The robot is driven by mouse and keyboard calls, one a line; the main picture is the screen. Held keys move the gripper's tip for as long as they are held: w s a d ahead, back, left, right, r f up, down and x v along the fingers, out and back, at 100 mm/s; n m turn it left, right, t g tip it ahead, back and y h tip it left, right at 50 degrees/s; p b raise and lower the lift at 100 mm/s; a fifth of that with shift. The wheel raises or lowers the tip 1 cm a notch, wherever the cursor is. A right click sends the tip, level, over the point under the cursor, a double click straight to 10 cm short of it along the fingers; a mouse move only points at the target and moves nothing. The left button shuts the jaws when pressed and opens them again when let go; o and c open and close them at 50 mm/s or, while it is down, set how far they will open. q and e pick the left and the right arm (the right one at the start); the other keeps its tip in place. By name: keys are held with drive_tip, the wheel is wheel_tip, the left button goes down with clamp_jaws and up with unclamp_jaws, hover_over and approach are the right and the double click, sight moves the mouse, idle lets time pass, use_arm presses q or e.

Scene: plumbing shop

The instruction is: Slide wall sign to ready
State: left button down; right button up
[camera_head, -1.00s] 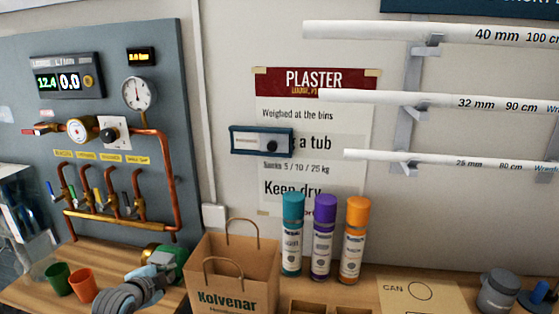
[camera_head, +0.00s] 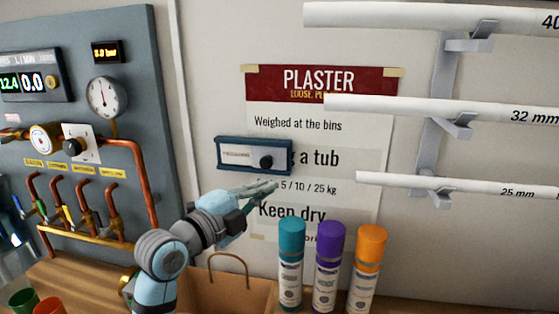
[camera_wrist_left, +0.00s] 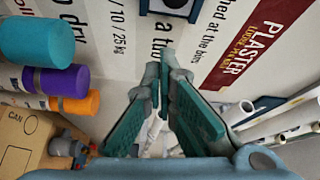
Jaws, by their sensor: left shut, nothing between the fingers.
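The wall sign (camera_head: 240,155) is a small dark blue frame with a pale label strip and a black round knob (camera_head: 266,161) at its right part. It is mounted on the wall over the left edge of the plaster poster. Part of its blue frame shows at the top of the left wrist view (camera_wrist_left: 172,8). My left gripper (camera_head: 268,190) is just below the sign, apart from it, pointing right along the wall. Its fingers are shut and empty; they also show in the left wrist view (camera_wrist_left: 163,70). My right gripper is not in view.
Teal (camera_head: 291,262), purple (camera_head: 328,265) and orange (camera_head: 365,267) spray cans stand on the bench below. A paper bag (camera_head: 225,291) is left of them. White pipes (camera_head: 450,185) on brackets stick out at right. A gauge panel (camera_head: 95,130) is at left.

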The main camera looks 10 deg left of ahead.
use_arm(q)
drive_tip(key=w+d+r+p, duration=0.2)
drive_tip(key=w+d, duration=0.3)
drive_tip(key=w, duration=0.2)
drive_tip(key=shift+h, duration=0.3)
drive_tip(key=a, duration=0.2)
drive_tip(key=w+a+f+p, duration=0.1)
drive_tip(key=a, duration=0.1)
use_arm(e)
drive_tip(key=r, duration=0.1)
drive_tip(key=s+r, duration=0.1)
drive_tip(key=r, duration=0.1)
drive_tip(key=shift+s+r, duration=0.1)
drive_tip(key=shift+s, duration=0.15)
use_arm(q)
drive_tip(key=shift+d, duration=0.1)
drive_tip(key=b, duration=0.6)
approach(276, 170)
drive_tip(key=w+a+r, duration=0.3)
drive_tip(key=shift+a+r, duration=0.15)
drive_tip(key=shift+r, duration=0.1)
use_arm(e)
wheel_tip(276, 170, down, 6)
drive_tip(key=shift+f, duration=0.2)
